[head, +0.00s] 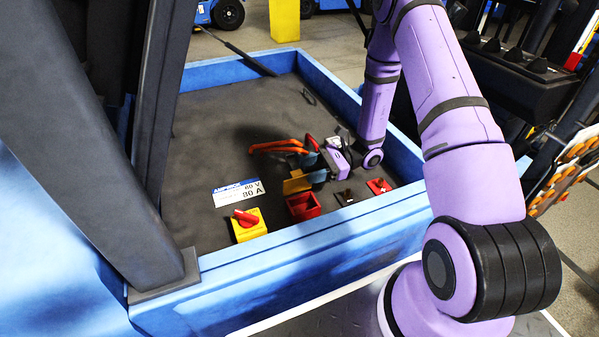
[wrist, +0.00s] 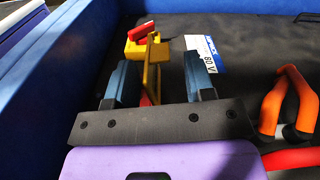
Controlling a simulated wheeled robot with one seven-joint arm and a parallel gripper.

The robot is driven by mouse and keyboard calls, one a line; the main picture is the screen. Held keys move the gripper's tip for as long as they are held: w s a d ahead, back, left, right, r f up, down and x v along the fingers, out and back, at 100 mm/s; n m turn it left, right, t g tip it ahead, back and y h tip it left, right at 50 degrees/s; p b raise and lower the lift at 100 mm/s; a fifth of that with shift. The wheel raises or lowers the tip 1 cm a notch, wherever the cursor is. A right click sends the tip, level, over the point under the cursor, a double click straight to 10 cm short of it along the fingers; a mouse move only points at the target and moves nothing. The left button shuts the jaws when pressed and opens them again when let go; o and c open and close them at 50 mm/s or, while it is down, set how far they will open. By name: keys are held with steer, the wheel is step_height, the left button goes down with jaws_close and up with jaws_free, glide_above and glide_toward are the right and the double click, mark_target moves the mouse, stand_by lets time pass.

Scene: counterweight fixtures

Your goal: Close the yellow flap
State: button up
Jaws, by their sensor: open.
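The yellow flap (head: 295,185) is raised at the back edge of a small red open-topped box (head: 304,209) on the dark panel. My gripper (head: 313,168) is low over the panel, just behind and right of the flap, with its blue fingers apart. In the wrist view, the flap (wrist: 153,78) shows nearly edge-on between the two open fingers of my gripper (wrist: 163,63). I cannot tell whether either finger touches it. The red box is mostly hidden in that view.
A yellow block with a red handle (head: 248,226) stands left of the box, near a white label (head: 238,192). Orange-handled tool (head: 275,147) lies behind the gripper. Two small switches (head: 379,186) sit to the right. A blue rim (head: 300,255) borders the panel.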

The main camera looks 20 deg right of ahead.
mark_target(300, 172)
steer(key=shift+a, duration=1.6)
jaws_close()
